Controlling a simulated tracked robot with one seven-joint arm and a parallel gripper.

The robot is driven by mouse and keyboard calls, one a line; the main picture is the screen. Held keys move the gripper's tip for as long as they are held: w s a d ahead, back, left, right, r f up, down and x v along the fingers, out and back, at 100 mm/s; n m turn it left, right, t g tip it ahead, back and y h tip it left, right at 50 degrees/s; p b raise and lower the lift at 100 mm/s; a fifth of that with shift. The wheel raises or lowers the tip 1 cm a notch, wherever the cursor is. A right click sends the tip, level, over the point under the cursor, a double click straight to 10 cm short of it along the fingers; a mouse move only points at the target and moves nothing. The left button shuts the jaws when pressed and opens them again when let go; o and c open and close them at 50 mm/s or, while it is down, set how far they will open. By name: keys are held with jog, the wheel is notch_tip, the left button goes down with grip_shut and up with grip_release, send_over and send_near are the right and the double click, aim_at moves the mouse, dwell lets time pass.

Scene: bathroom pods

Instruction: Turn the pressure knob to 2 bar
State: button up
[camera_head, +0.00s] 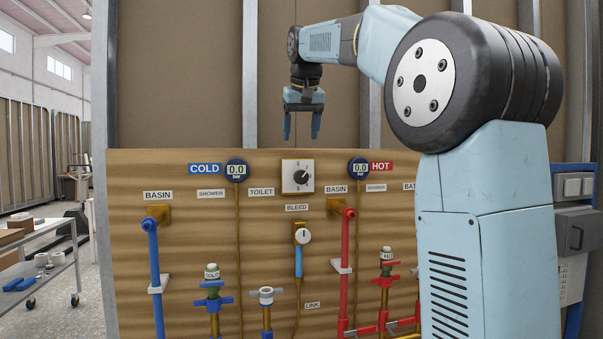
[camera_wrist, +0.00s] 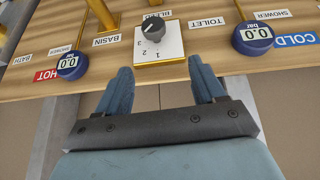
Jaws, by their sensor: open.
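The pressure knob is a dark round knob (camera_head: 301,177) on a white square plate (camera_head: 288,186) on the wooden panel, between the COLD and HOT signs. In the wrist view the knob (camera_wrist: 153,27) stands on its plate (camera_wrist: 160,55), which carries the figures 1, 2 and 3. The knob's exact setting is too small to tell. My gripper (camera_head: 302,137) points down, open and empty, above the panel's top edge, over the knob in the picture. In the wrist view my gripper (camera_wrist: 163,76) has its fingers apart, with the plate showing beyond and between them.
The cold gauge (camera_head: 236,170) and the hot gauge (camera_head: 358,168) both read 0.0 bar, either side of the knob. Blue pipe (camera_head: 155,265) and red pipe (camera_head: 347,250) stand out from the panel below.

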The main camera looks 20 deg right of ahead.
aim_at(302, 171)
jog(key=shift+g, duration=0.6)
jog(key=x, duration=1.2)
jog(key=shift+s+d+f, duration=0.15)
jog(key=shift+s+d, duration=0.1)
jog(key=shift+d, duration=0.1)
jog(key=shift+c, duration=0.3)
jog(key=c, duration=1)
jog(key=shift+y, duration=0.3)
jog(key=o, duration=1.1)
jog(key=shift+c, duration=0.2)
